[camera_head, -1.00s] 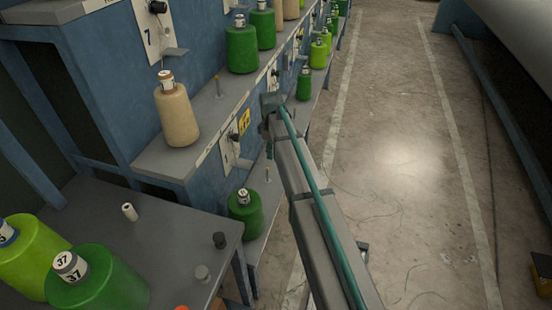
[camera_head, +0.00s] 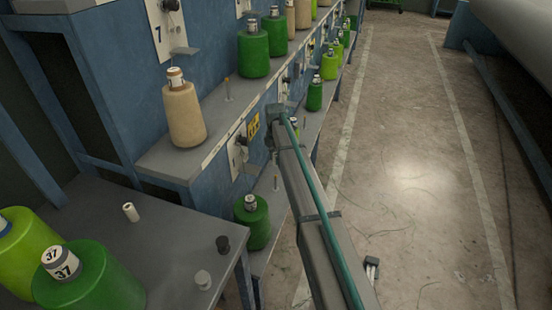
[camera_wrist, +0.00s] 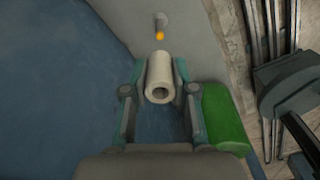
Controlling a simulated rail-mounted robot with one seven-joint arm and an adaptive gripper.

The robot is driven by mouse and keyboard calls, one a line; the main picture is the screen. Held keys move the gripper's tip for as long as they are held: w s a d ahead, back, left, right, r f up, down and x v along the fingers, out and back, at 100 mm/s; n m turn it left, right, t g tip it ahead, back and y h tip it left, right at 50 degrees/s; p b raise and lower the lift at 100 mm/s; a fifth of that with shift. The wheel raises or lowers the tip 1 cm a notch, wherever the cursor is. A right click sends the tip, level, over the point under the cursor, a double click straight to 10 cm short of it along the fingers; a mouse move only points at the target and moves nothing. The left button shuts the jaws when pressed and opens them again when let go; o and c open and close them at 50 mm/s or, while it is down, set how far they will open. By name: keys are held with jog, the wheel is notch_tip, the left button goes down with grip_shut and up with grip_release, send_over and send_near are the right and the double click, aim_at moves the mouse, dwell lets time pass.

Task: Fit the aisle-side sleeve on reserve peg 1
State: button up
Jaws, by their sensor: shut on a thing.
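My gripper (camera_wrist: 160,72) is shut on a pale hollow sleeve (camera_wrist: 159,70), with one finger on each side of it in the wrist view. The sleeve's open end faces the camera. A thin peg with an orange tip (camera_wrist: 159,36) shows just beyond the sleeve, apart from it in the picture; the depth between them is unclear. In the head view, my gripper (camera_head: 271,141) is beside the blue frame, and the sleeve in it cannot be made out. A thin peg (camera_head: 276,183) stands on the lower shelf below my gripper, and another peg (camera_head: 227,90) stands on the upper shelf.
A green cone (camera_wrist: 222,118) is close to the right finger; a green cone (camera_head: 252,222) also stands on the lower shelf. A tan cone (camera_head: 183,115) stands on the upper shelf. The side table (camera_head: 160,260) holds a white sleeve (camera_head: 130,212).

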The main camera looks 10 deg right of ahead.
jog(key=shift+r+p, duration=0.1)
jog(key=shift+p, duration=0.2)
jog(key=b, duration=0.1)
send_over(276, 189)
jog(key=shift+w+f, duration=0.15)
jog(key=shift+f, duration=1.35)
jog(key=shift+w+f, duration=0.15)
jog(key=shift+f, duration=1.35)
jog(key=shift+f+b, duration=1.2)
jog(key=shift+f, duration=3.8)
jog(key=o, duration=1)
jog(key=shift+r, duration=0.1)
notch_tip(276, 189, up, 12)
jog(key=shift+f, duration=0.1)
